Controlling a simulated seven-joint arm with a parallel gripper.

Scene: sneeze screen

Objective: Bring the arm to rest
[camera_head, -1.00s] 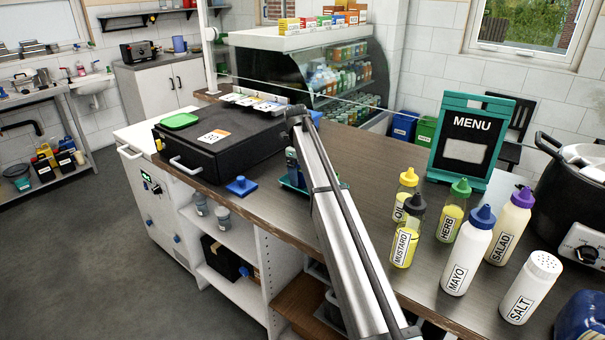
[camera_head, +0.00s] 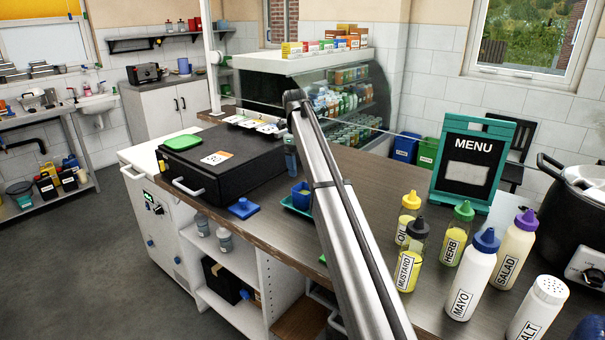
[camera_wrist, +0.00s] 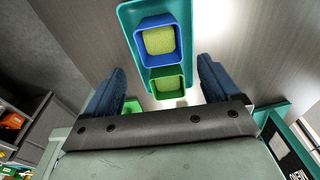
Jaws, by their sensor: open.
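My gripper (camera_wrist: 160,68) is open in the wrist view, with its two dark blue fingers spread apart. Between and beyond them is a teal tray (camera_wrist: 128,17) holding a blue container (camera_wrist: 143,45) and a green container (camera_wrist: 154,92), both with yellow-green contents. I cannot tell how far the fingers are above the tray, but they do not close on anything. In the head view my silver arm crosses the counter (camera_head: 375,165). The teal tray (camera_head: 290,206) and blue container (camera_head: 300,190) show just left of it; the gripper itself is mostly hidden there.
A black box-shaped appliance (camera_head: 225,170) stands left of the arm. Right are a menu stand (camera_head: 470,165), several sauce bottles (camera_head: 470,275) and a black pot (camera_head: 575,215). A glass display case (camera_head: 340,95) stands behind. The counter between tray and menu stand is clear.

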